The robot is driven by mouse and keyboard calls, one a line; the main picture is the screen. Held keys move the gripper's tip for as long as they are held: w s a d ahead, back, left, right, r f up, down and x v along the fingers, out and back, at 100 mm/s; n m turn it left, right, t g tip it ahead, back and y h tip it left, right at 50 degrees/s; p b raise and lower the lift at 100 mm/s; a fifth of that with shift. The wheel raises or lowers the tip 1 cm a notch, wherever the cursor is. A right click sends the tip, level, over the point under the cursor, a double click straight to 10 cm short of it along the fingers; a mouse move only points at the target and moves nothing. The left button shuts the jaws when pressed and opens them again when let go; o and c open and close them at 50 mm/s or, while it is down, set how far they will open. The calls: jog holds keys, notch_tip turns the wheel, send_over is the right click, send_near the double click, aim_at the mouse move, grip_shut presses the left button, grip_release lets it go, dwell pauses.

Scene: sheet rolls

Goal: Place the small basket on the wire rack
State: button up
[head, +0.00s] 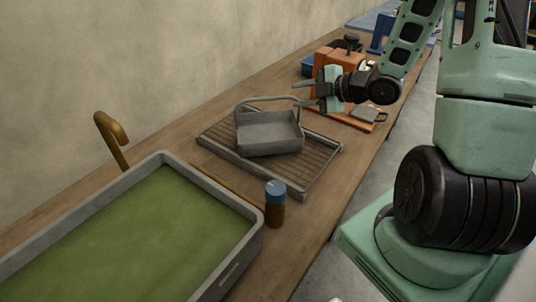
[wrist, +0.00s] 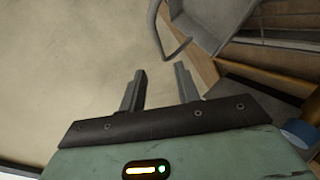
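The small basket (head: 268,134) is a grey metal box with a raised loop handle. It sits on the wire rack (head: 314,166), a grey slatted tray on the wooden table, in the head view. The basket looks upright, slightly turned relative to the rack. My gripper (head: 298,94) is just beyond the basket to the upper right, its fingers apart and empty, pointing left above the table. In the wrist view my gripper's two fingers (wrist: 160,90) are spread with nothing between them. The basket's handle (wrist: 165,40) shows beyond the fingertips, apart from them.
A large grey tub (head: 250,232) of green liquid fills the near left. A brown bottle with a blue cap (head: 275,204) stands between tub and rack. A curved brown handle (head: 112,138) rises behind the tub. Orange and blue items (head: 330,58) stand farther back. A wall borders the left.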

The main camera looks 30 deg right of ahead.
jog(key=a+m+g+h, duration=0.3)
jog(key=a+m+g, duration=0.2)
jog(key=a, duration=1.1)
jog(key=s+a+r+m+g, duration=0.1)
jog(key=s+a, duration=0.3)
jog(key=s, duration=0.4)
jog(key=s+a+r+m+g+h, duration=0.1)
jog(key=s+a+m+g, duration=0.1)
jog(key=s+a, duration=0.3)
jog(key=s+a+r+m+g+h, duration=0.1)
jog(key=s+a+g, duration=0.3)
jog(key=s, duration=0.7)
jog(key=shift+a+r+m, duration=0.2)
jog(key=shift+a+m, duration=0.05)
jog(key=shift+m, duration=0.35)
jog(key=shift+a, duration=0.1)
